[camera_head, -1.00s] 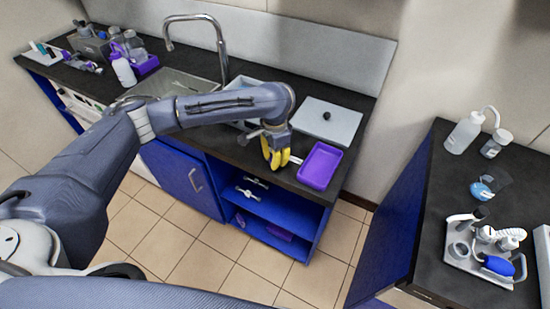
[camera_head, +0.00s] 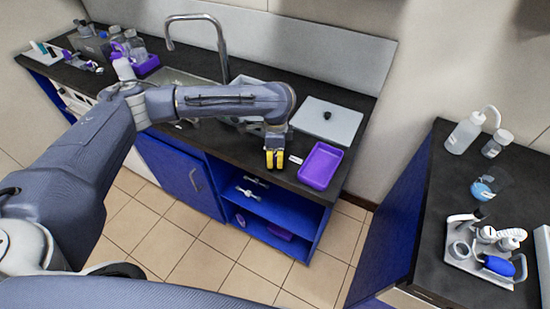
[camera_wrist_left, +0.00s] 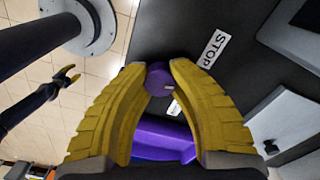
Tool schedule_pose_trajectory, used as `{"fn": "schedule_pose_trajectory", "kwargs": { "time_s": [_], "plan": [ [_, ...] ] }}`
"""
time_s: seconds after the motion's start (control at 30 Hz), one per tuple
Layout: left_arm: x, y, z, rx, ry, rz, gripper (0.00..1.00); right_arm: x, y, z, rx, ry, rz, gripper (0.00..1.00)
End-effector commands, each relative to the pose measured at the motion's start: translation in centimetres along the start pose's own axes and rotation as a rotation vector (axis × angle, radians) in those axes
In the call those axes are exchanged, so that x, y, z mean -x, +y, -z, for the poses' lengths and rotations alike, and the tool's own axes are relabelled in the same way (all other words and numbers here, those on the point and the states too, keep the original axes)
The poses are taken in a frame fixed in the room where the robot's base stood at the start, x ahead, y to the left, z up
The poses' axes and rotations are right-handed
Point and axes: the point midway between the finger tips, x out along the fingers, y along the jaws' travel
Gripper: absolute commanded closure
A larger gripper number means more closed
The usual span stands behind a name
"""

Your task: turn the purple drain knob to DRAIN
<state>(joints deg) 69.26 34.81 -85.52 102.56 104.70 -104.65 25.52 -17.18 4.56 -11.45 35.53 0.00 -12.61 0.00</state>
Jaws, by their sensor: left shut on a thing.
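The purple drain knob (camera_wrist_left: 159,80) shows in the left wrist view between the tips of my left gripper's yellow fingers. My left gripper (camera_wrist_left: 158,72) is shut on it, with a fingertip at each side. In the head view my left gripper (camera_head: 275,159) is low over the black counter's front part, and it hides the knob. A STOP label (camera_wrist_left: 213,48) lies on the counter beside the knob. A second white label (camera_wrist_left: 174,108) is partly hidden by a finger, and I cannot read it. My right gripper (camera_wrist_left: 68,75) is far off in the left wrist view, with its fingers apart.
A purple tray (camera_head: 320,166) lies close to the right of my left gripper. A grey plate with a black knob (camera_head: 327,116) is behind it. The sink tap (camera_head: 197,18) stands to the left. Bottles and a small tray (camera_head: 453,264) stand on the right bench.

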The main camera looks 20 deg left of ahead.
Motion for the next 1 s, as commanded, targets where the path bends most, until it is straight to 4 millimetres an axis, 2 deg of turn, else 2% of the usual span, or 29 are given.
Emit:
{"fn": "schedule_pose_trajectory", "kwargs": {
  "time_s": [0.7,1.0],
  "plan": [
    [0.21,0.13,0.31,-0.676,0.007,0.003,1.0,0.0,-0.01,-0.01,0.0,0.0,0.0,0.56],
    [0.21,0.22,0.32,-0.9,0.008,0.003,1.0,0.0,0.0,-0.01,0.0,0.0,0.0,0.56]
  ]
}}
